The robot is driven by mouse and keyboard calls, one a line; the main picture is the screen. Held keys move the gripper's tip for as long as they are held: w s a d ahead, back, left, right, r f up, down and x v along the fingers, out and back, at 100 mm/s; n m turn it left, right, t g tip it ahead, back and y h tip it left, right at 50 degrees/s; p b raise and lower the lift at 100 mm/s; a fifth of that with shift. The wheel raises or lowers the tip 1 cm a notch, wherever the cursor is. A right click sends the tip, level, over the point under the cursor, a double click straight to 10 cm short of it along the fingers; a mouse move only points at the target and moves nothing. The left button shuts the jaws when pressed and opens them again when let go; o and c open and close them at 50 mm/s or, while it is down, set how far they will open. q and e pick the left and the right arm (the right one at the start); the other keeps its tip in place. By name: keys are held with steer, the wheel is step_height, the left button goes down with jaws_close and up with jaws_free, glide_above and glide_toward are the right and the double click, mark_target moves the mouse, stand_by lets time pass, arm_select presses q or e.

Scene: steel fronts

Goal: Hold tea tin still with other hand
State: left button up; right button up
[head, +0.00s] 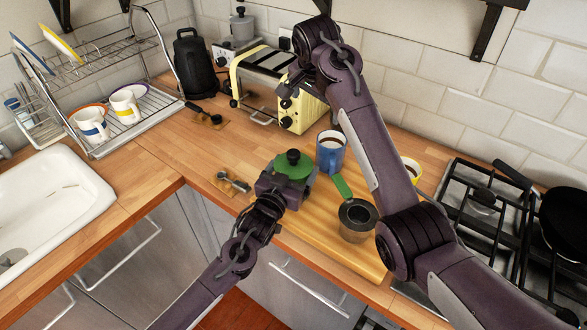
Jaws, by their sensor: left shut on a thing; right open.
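The tea tin (293,163) is green with a black knob on top. It stands upright at the left end of the wooden board. My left gripper (285,185) is shut on it from the front, and the gripper hides the tin's lower part. My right gripper (288,98) is open and empty, up by the front of the cream toaster, behind the tin and apart from it.
A blue mug (331,152) with dark contents stands right of the tin. A green-handled metal cup (357,220) is on the board (310,222). The toaster (258,72) is behind; the hob (478,215) is right.

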mark_target(293, 153)
steer(key=s+a+f+g, duration=0.1)
steer(key=s, duration=0.1)
steer(key=s+a+f+g, duration=0.1)
steer(key=s+a+g, duration=0.1)
steer(key=s+a+f+g, duration=0.1)
steer(key=s+a, duration=0.1)
steer(key=s, duration=0.1)
steer(key=shift+a+f+m+g+y, duration=0.15)
steer(key=shift+f+m+g+y, duration=0.15)
steer(key=shift+y, duration=0.1)
steer(key=shift+f, duration=3.85)
steer(key=shift+c, duration=0.4)
steer(key=shift+w, duration=0.1)
steer(key=c, duration=0.9)
steer(key=shift+o, duration=0.2)
